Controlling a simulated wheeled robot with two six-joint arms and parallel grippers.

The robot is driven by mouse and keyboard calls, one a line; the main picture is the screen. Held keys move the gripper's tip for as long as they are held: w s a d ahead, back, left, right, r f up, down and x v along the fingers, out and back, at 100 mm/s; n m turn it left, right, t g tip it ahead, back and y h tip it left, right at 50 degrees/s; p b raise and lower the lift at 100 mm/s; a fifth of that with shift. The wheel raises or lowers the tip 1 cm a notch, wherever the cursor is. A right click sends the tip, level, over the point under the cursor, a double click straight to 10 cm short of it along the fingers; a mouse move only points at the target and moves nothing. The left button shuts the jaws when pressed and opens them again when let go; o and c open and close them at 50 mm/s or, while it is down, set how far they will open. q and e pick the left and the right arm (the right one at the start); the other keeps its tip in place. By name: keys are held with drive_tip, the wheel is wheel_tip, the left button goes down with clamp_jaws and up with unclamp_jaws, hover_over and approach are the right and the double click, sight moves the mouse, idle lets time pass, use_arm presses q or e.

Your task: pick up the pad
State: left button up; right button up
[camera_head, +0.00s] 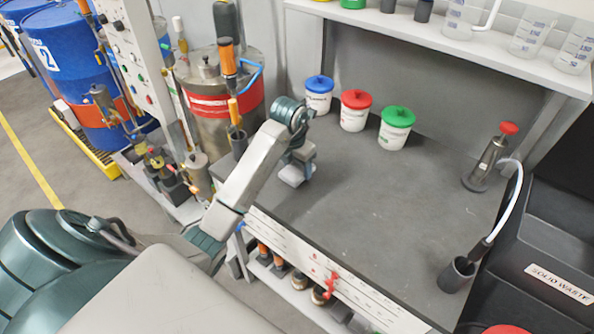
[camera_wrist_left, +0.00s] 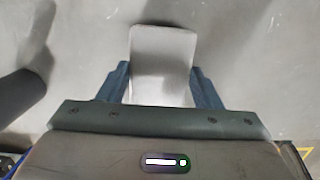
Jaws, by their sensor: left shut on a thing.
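The pad is a pale, flat piece with rounded corners. It shows between my left gripper's fingers in the left wrist view (camera_wrist_left: 163,52) and below the gripper in the head view (camera_head: 292,177). My left gripper (camera_wrist_left: 163,88) is shut on the pad, with one dark blue finger on each side of it. In the head view the left gripper (camera_head: 298,165) is over the left part of the grey worktop. The fingertips are hard to make out there. I cannot tell whether the pad touches the worktop. My right gripper is not in view.
Tubs with blue (camera_head: 319,93), red (camera_head: 355,110) and green (camera_head: 396,128) lids stand behind the gripper on the worktop (camera_head: 370,210). A red-topped metal dispenser (camera_head: 489,163) and a dark holder (camera_head: 456,275) are at the right. The worktop's middle is clear.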

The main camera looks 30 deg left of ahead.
use_arm(q)
drive_tip(key=shift+s+d+r, duration=0.1)
drive_tip(key=shift+s+r, duration=0.1)
drive_tip(key=shift+r, duration=0.85)
drive_tip(key=s+d+p, duration=0.2)
drive_tip(key=s, duration=0.2)
drive_tip(key=s+d+r+p, duration=0.1)
drive_tip(key=s+d+p, duration=0.1)
drive_tip(key=s, duration=0.2)
drive_tip(key=s+d+p, duration=0.2)
drive_tip(key=s, duration=0.2)
drive_tip(key=shift+s+r, duration=0.15)
drive_tip(key=shift+s, duration=0.15)
drive_tip(key=shift+s+d, duration=0.4)
drive_tip(key=shift+s, duration=0.35)
drive_tip(key=shift+o, duration=0.8)
drive_tip(key=shift+c, duration=0.5)
